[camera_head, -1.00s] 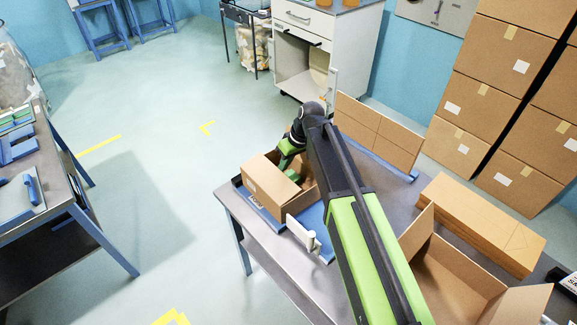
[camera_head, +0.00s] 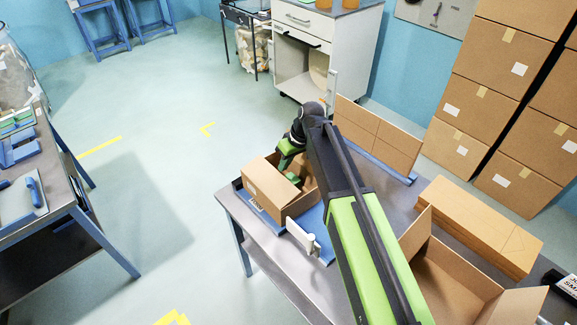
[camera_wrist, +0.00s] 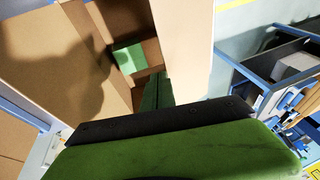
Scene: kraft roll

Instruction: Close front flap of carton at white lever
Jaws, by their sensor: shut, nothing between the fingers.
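The brown carton (camera_head: 268,190) sits on a blue fixture on the grey table, with the white lever (camera_head: 302,239) at its near right side. Its top is partly open, and a panel slopes over its left part. My gripper (camera_head: 290,160) is shut and empty at the carton's far side, partly hidden by my arm. In the wrist view, a broad carton panel (camera_wrist: 50,60) fills the left and another stands at right. A green patch (camera_wrist: 130,58) shows inside the opening; I cannot tell what it is. My gripper's green body covers the bottom, and its fingertips are unclear.
A larger open carton (camera_head: 450,280) and a stack of flat cardboard (camera_head: 480,225) lie right of my arm. A tall cardboard panel (camera_head: 378,137) stands behind the carton. A white cabinet (camera_head: 310,60) is beyond the table. Open floor lies to the left.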

